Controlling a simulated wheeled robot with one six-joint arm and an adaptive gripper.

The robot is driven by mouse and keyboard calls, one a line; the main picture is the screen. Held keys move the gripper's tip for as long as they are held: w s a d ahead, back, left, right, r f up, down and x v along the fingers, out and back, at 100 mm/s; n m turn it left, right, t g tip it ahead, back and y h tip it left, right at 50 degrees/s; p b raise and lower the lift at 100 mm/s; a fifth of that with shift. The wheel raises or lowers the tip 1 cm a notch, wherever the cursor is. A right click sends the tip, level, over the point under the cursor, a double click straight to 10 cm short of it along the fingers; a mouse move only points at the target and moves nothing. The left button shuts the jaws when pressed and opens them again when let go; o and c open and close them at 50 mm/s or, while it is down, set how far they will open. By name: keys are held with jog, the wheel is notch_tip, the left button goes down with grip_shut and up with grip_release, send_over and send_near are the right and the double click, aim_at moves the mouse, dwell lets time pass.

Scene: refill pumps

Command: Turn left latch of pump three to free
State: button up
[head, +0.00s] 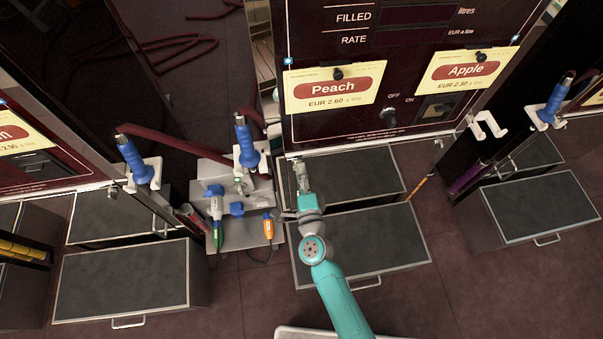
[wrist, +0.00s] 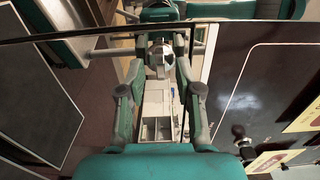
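The pump in the middle (head: 360,105) is dark red, with Peach (head: 333,88) and Apple (head: 466,70) cards on its front. No pump number is readable. My gripper (head: 301,170) is at the lower left corner of this pump, above the grey-topped step. In the wrist view my gripper (wrist: 160,50) has its two fingers spread apart. A small round silver part (wrist: 160,58) shows between the fingertips; I cannot tell whether they touch it or whether it is the latch. The left latch is not clearly visible in the head view.
Blue-handled nozzles hang at the left (head: 135,163), beside the middle pump (head: 245,143) and at the right (head: 553,102). A grey stand (head: 245,233) with an orange-handled tool (head: 268,226) is left of my gripper. Grey-topped drawers (head: 125,280) line the floor.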

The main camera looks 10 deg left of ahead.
jog(key=v, duration=1.2)
dwell(0.4)
jog(key=s+d+r+n+h, duration=0.15)
jog(key=s+d+n, duration=0.25)
jog(key=s+d, duration=0.4)
jog(key=s+d+r+n+g+h, duration=0.1)
jog(key=s+d+r+n, duration=0.4)
jog(key=s, duration=0.5)
jog(key=s+d+r+n+g+h, duration=0.1)
jog(key=s+d+r+n+h, duration=0.1)
jog(key=s+d+r+n, duration=0.4)
jog(key=s+d+r, duration=0.1)
jog(key=s+r, duration=0.2)
jog(key=s, duration=0.1)
jog(key=shift+g, duration=0.3)
jog(key=shift+h, duration=0.25)
